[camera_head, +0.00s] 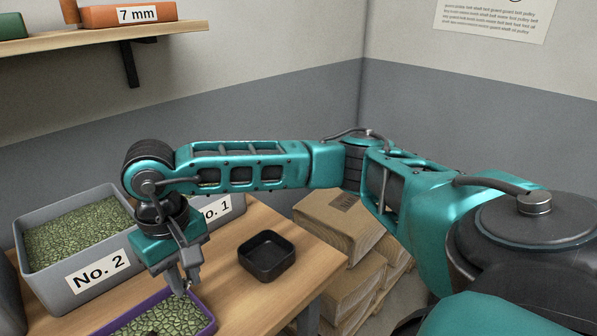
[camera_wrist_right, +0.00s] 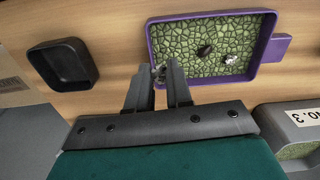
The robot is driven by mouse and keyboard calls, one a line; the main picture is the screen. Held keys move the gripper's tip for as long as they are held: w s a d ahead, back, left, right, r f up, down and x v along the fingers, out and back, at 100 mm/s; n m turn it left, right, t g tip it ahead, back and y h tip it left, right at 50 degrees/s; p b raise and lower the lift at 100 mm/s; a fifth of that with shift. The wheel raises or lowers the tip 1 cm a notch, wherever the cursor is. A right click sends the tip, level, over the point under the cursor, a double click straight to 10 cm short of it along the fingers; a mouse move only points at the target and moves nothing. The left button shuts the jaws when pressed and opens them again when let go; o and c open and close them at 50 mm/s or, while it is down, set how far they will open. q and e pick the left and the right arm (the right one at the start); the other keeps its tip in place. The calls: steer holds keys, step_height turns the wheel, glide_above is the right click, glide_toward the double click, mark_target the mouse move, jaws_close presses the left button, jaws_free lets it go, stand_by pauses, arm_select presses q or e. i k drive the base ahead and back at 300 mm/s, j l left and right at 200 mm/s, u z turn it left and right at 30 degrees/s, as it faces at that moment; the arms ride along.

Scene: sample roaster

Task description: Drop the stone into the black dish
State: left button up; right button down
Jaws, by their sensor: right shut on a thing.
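My right gripper (camera_head: 184,287) is above the table by the purple tray's back edge. In the right wrist view its fingers (camera_wrist_right: 157,80) are shut on a small greyish stone (camera_wrist_right: 158,70), mostly hidden between the tips. The black dish (camera_head: 267,258) sits on the table to the right of the gripper and looks empty; it also shows in the right wrist view (camera_wrist_right: 64,66). The purple tray (camera_head: 211,318) holds green beans, with a dark lump (camera_wrist_right: 204,52) and a pale shiny piece (camera_wrist_right: 230,59) lying on them. My left gripper is not in view.
Grey bins labelled No. 2 (camera_head: 60,292) and No. 1 (camera_head: 232,211) stand behind the arm. Bare wooden table (camera_head: 232,290) lies between tray and dish. Cardboard boxes (camera_head: 340,222) are stacked beyond the table's right edge.

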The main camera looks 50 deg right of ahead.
mark_target(275, 259)
steer(key=k+z, duration=0.1)
steer(key=z, duration=0.3)
steer(key=l+z, duration=0.1)
steer(key=z, duration=0.25)
steer(key=k+l+z, duration=0.1)
steer(key=z, duration=0.3)
steer(key=u, duration=0.85)
steer(key=l+u, duration=0.15)
steer(key=u, duration=0.2)
steer(key=l+u, duration=0.2)
steer(key=u, duration=0.15)
steer(key=l+u, duration=0.15)
steer(key=u, duration=0.2)
steer(key=k+l+u, duration=0.1)
steer(key=l+u, duration=0.2)
steer(key=k+l+u, duration=0.1)
steer(key=l+u, duration=0.2)
steer(key=k+l, duration=0.15)
steer(key=l, duration=0.2)
steer(key=k+l+u, duration=0.1)
steer(key=l, duration=0.25)
steer(key=k+l, duration=0.2)
steer(key=l+u, duration=0.05)
steer(key=l, duration=0.1)
